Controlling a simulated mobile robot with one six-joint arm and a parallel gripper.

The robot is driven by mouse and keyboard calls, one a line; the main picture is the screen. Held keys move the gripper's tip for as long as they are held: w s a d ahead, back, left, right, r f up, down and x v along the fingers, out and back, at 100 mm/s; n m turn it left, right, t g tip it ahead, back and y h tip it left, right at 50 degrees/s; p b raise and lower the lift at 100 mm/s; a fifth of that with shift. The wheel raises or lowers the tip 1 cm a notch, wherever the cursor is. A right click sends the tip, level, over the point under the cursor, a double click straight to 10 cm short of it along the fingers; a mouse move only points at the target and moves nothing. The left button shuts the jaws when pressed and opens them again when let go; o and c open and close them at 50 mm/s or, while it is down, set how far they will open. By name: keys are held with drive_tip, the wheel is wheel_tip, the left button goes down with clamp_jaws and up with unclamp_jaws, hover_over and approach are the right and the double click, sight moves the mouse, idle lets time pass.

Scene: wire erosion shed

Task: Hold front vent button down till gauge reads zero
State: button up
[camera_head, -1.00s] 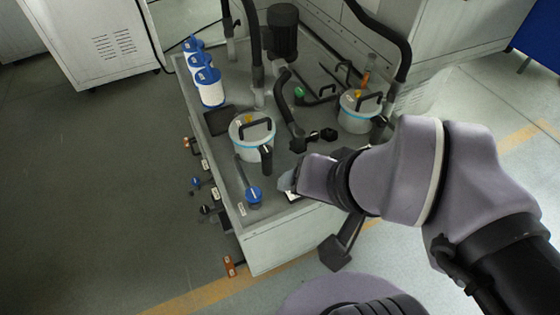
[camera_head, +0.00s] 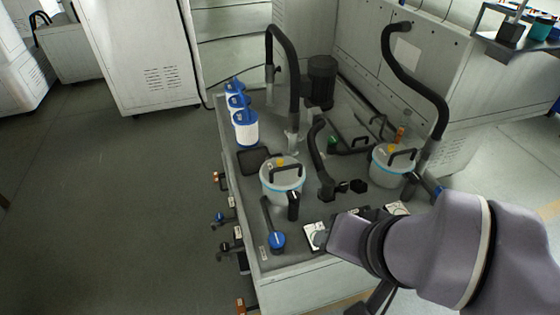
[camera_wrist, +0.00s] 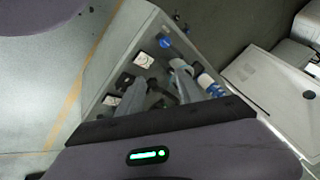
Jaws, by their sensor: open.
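Two white canisters with light-blue bands stand on the grey bench top, a left one (camera_head: 282,190) and a right one (camera_head: 391,172). Each has a small yellow button-like knob on its lid, left (camera_head: 281,161) and right (camera_head: 393,148), beside a black handle. I cannot tell which is the front vent button. White plates, one by my wrist (camera_head: 314,236) and one farther right (camera_head: 398,208), may be gauge faces; no reading is legible. One also shows in the wrist view (camera_wrist: 143,60). My gripper (camera_wrist: 158,74) is open over the bench, touching nothing that I can see; in the head view its fingers are mostly hidden.
A blue-ended lever (camera_head: 277,240) lies near the bench's front left corner. Blue-topped white cylinders (camera_head: 246,128) stand at the back left. Black hoses (camera_head: 317,160) rise around a dark motor (camera_head: 321,82). Valves project from the left side. Floor at left is clear.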

clamp_jaws()
idle(1.4)
